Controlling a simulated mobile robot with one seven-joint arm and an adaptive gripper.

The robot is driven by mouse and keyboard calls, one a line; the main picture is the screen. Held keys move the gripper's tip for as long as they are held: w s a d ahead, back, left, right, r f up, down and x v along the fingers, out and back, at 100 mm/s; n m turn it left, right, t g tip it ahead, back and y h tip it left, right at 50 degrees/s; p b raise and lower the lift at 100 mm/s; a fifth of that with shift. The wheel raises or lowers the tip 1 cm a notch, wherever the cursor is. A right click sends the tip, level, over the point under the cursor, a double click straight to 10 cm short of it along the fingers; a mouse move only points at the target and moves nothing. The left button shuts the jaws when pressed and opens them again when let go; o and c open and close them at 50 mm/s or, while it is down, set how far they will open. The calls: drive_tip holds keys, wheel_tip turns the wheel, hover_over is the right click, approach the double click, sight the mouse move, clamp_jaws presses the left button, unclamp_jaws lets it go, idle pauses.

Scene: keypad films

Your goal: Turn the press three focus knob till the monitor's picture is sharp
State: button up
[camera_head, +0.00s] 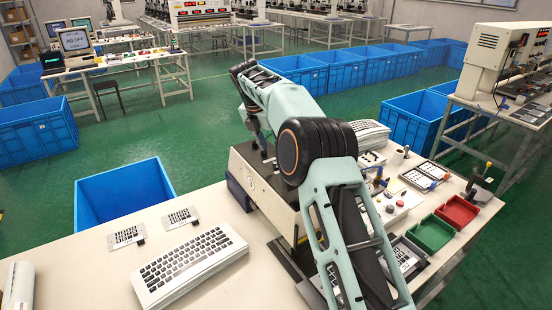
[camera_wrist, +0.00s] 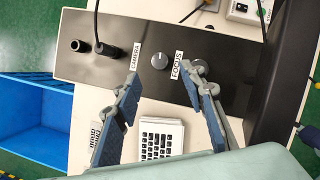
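The focus knob (camera_wrist: 159,61) is a small round grey knob on a black panel (camera_wrist: 220,60), beside a white FOCUS label (camera_wrist: 176,69). In the wrist view my gripper (camera_wrist: 160,86) is open and empty. Its two blue-padded fingers stand on either side below the knob in the picture; whether either touches it I cannot tell. In the head view the cream press housing (camera_head: 280,205) with the black top is under my arm, and my gripper is mostly hidden there. A lit monitor (camera_head: 75,41) with text stands on a far left table; no camera picture shows on it.
A black cable plug (camera_wrist: 108,50) sits by the CAMERA label (camera_wrist: 136,57). A white keyboard (camera_head: 190,265) and two small key films (camera_head: 126,236) lie on the bench. A blue bin (camera_head: 122,190) stands behind. Green (camera_head: 430,233) and red trays (camera_head: 457,212) are at right.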

drive_tip(key=p+x, duration=0.1)
drive_tip(key=x, duration=0.6)
drive_tip(key=shift+f, duration=0.2)
drive_tip(key=shift+c, duration=0.6)
clamp_jaws()
